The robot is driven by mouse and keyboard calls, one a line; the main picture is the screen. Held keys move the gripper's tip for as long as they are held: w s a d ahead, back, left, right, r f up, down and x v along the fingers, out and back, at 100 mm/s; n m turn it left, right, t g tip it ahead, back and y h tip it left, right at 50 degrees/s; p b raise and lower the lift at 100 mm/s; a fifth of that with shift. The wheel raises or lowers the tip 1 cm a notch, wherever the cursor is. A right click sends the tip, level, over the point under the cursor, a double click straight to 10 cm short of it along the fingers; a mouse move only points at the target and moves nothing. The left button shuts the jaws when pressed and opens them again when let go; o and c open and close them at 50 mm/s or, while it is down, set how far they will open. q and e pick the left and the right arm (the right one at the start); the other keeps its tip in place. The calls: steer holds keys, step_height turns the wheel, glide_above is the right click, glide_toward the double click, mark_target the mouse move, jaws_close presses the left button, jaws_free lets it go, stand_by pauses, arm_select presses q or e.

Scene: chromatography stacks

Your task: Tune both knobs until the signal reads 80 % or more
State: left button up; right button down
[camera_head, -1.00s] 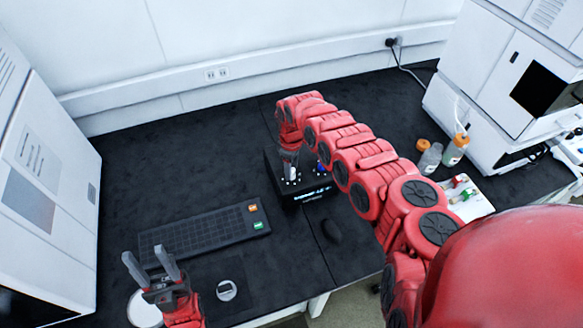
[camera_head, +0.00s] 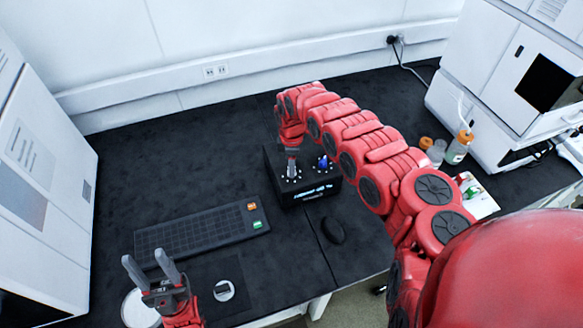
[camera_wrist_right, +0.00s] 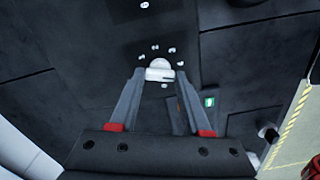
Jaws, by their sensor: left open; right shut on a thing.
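A black control box (camera_head: 275,168) stands on the dark bench behind the keyboard. A lit display (camera_head: 318,191) on its front is too small to read. A blue knob (camera_head: 323,162) is on its right part, with white dots around it. My right gripper (camera_head: 291,172) points down over the left part. In the right wrist view its fingers (camera_wrist_right: 160,77) are shut on a white knob (camera_wrist_right: 159,66), also ringed by white dots. My left gripper (camera_head: 150,270) is open and empty at the lower left, away from the box.
A keyboard (camera_head: 195,232) lies left of the box and a dark mouse (camera_head: 333,230) in front of it. Bottles (camera_head: 458,148) and a tray (camera_head: 484,208) are at the right. White instruments stand at both sides.

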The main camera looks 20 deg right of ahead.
steer(key=shift+n+b, duration=0.75)
steer(key=shift+n, duration=0.85)
steer(key=shift+c, duration=1.8)
jaws_free()
steer(key=shift+r, duration=0.15)
step_height(320, 180, up, 17)
steer(key=b, duration=0.4)
steer(key=shift+b, duration=0.35)
